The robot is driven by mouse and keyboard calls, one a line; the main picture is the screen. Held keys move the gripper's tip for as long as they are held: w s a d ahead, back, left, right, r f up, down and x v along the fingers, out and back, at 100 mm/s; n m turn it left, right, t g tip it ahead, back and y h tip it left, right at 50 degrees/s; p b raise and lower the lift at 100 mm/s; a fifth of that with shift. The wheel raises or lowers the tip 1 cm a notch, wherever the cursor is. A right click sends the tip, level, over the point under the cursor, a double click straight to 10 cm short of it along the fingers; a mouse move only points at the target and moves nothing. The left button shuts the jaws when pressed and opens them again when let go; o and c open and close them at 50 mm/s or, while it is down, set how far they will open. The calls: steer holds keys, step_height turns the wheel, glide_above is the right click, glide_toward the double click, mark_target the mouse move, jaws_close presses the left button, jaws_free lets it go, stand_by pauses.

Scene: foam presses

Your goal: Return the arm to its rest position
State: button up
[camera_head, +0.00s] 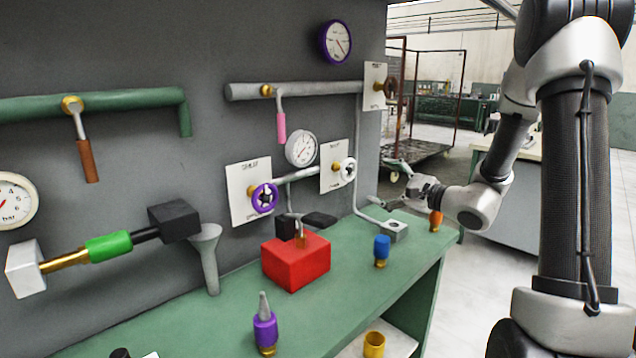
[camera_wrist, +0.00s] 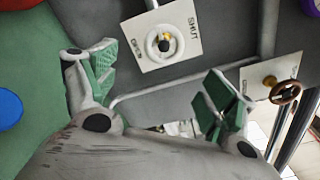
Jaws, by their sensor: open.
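My gripper (camera_head: 388,183) is at the right end of the green bench, in front of the panel, with my arm reaching in from the right. In the wrist view my gripper (camera_wrist: 158,92) has its two green-padded fingers wide apart with nothing between them. Beyond the fingers is a white valve wheel (camera_wrist: 165,45) on a plate marked OPEN and SHUT. The same white wheel (camera_head: 348,169) shows in the head view to the left of my gripper, apart from it.
The green bench (camera_head: 340,300) holds a red block (camera_head: 296,262), a blue-topped fitting (camera_head: 382,250), an orange fitting (camera_head: 436,220) under my arm and a purple fitting (camera_head: 265,330). A brown valve wheel (camera_head: 390,87) sits above my gripper. Floor right of the bench is open.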

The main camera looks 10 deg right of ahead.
steer(key=s+f+g, duration=0.1)
steer(key=s, duration=0.1)
steer(key=s+a+f+n+g, duration=0.1)
steer(key=s+f, duration=0.1)
steer(key=s+a+f+g+y, duration=0.1)
steer(key=s+f+g, duration=0.1)
steer(key=shift+s+a+f+n, duration=0.15)
steer(key=shift+a+f+n, duration=0.05)
steer(key=shift+f+n, duration=0.1)
steer(key=s+d+f+n+g+h, duration=0.15)
steer(key=s+n+g, duration=0.3)
steer(key=s, duration=0.65)
steer(key=s+d+n+g+h, duration=0.2)
steer(key=s+n+g+h, duration=0.15)
steer(key=s+g, duration=0.45)
steer(key=s+d+r+n+t+h, duration=0.6)
steer(key=s+r+n, duration=0.2)
steer(key=r, duration=0.3)
steer(key=shift+s, duration=0.4)
